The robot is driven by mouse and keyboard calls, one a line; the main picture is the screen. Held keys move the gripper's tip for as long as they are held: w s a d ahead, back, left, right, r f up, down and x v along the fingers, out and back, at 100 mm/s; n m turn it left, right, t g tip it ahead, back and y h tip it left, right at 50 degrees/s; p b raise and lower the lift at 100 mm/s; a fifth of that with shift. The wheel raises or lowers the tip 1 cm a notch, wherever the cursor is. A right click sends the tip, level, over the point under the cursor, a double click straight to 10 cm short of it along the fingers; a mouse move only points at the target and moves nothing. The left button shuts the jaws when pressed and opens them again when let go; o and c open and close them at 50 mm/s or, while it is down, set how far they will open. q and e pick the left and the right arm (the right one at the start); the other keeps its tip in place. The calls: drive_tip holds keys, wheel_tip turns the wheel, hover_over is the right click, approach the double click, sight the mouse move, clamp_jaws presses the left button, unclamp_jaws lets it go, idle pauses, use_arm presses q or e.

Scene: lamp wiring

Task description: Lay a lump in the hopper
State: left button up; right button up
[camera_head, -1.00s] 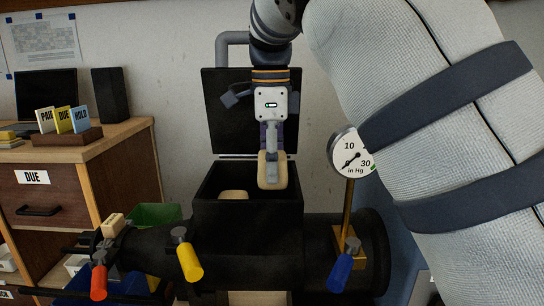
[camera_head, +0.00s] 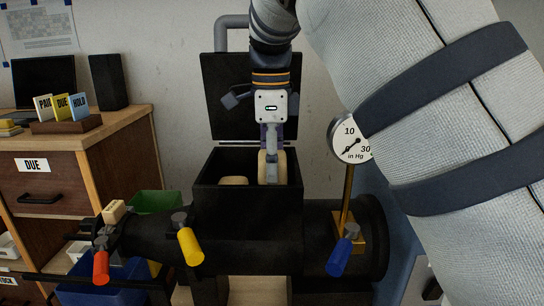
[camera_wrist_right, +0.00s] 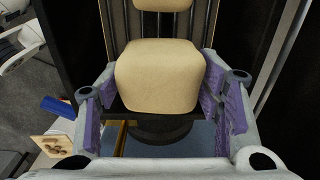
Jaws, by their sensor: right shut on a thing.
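The hopper (camera_head: 247,207) is a black open box on the dark pipe, its lid raised behind it. My right gripper (camera_head: 272,172) points down into the hopper's right part. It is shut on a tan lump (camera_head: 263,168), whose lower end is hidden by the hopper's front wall. In the right wrist view the held lump (camera_wrist_right: 160,76) sits between the purple-padded fingers. A second tan lump (camera_head: 233,180) lies inside the hopper to the left, and a tan lump (camera_wrist_right: 162,4) also shows at the top of the wrist view. My left gripper is not in view.
A pressure gauge (camera_head: 351,137) stands on a brass post to the right. Red (camera_head: 101,267), yellow (camera_head: 190,246) and blue (camera_head: 340,257) handles stick out in front of the pipe. A wooden cabinet (camera_head: 92,158) stands at left, with a green bin (camera_head: 155,201) beside it.

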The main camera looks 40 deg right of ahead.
drive_tip(key=o, duration=1.7)
